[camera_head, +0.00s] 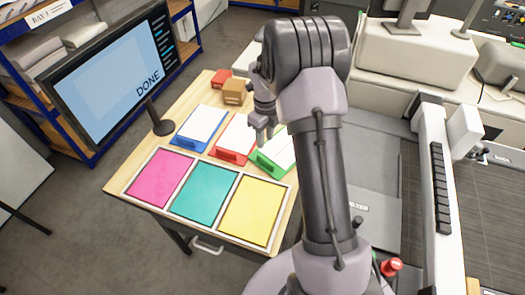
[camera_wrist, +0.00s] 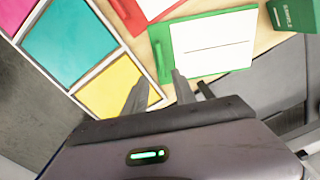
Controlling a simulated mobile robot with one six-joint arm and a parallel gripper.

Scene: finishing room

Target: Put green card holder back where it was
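The green card holder (camera_head: 262,164) lies on the wooden table at the right end of a row of card holders, partly hidden behind my arm in the head view. In the wrist view the green card holder (camera_wrist: 164,36) holds a white card with a dark line. My gripper (camera_head: 262,132) is above the table near the green holder. In the wrist view my gripper (camera_wrist: 160,78) has its fingers apart with nothing between them. The fingertips show just below the holder's lower edge; I cannot tell how high above it they are.
Red (camera_head: 228,154) and blue (camera_head: 187,143) card holders lie to the left. In front is a white-framed tray (camera_head: 131,194) with pink, teal and yellow panels. Behind stand a brown box (camera_head: 234,93) and a monitor (camera_head: 105,80) reading DONE. A green sample box (camera_wrist: 293,17) shows in the wrist view.

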